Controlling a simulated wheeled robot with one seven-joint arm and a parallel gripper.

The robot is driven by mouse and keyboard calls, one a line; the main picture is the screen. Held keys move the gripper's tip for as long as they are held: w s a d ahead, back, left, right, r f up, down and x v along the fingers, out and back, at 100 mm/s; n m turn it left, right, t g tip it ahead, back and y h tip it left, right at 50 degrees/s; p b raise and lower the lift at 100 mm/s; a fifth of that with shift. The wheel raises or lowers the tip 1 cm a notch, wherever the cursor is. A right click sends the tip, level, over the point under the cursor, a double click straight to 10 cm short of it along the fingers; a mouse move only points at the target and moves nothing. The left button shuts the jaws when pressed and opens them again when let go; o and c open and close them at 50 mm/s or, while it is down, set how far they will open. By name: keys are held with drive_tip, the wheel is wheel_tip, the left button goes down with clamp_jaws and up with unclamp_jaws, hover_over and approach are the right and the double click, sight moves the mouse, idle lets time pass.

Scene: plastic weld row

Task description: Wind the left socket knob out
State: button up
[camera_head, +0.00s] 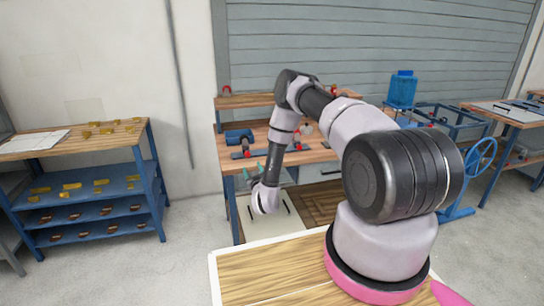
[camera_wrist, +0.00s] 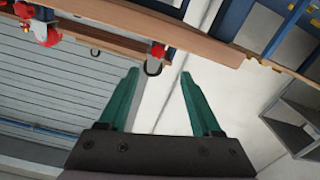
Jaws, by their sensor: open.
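My gripper (camera_head: 258,178) is in front of the wooden workbench, low, beside its left legs. In the wrist view my gripper (camera_wrist: 158,82) has two green fingers spread apart with nothing between them. A small red part with a black hook (camera_wrist: 157,52) sits on a wooden board edge just beyond the fingertips, apart from them. A larger red part (camera_wrist: 46,34) is at the upper left of that view. In the head view a red-and-black part (camera_head: 226,90) stands at the shelf's left end. I cannot tell which part is the left socket knob.
The workbench (camera_head: 222,152) carries a blue block (camera_head: 240,136) and a raised wooden shelf (camera_head: 245,101). A blue rack (camera_head: 150,190) with small yellow parts stands left. A blue handwheel (camera_head: 481,155) is at right. Floor between rack and bench is clear.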

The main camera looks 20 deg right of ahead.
sight(247, 155)
drive_tip(key=w, duration=1)
drive_tip(key=shift+w+d, duration=0.25)
drive_tip(key=shift+w, duration=0.15)
clamp_jaws()
